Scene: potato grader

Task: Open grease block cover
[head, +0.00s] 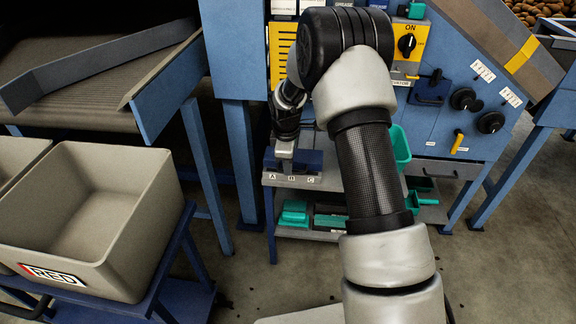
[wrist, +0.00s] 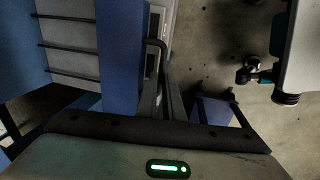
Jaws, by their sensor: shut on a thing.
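The grease block (head: 300,184) is a low grey piece with labels A, B and C at the front of the bench under the blue machine. A dark blue cover (head: 311,160) sits on it, and its middle is hidden behind my gripper. My gripper (head: 285,155) points down at the cover between its left and right parts, and is shut on it. The contact itself is small and partly hidden. The cover looks down over the block.
A control panel with an ON knob (head: 407,44) and black knobs is above and right. Teal scoops (head: 400,148) hang right of the block, and teal items (head: 295,212) lie on the shelf below. A grey RED crate (head: 137,225) stands left. A blue post (head: 241,150) is close left.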

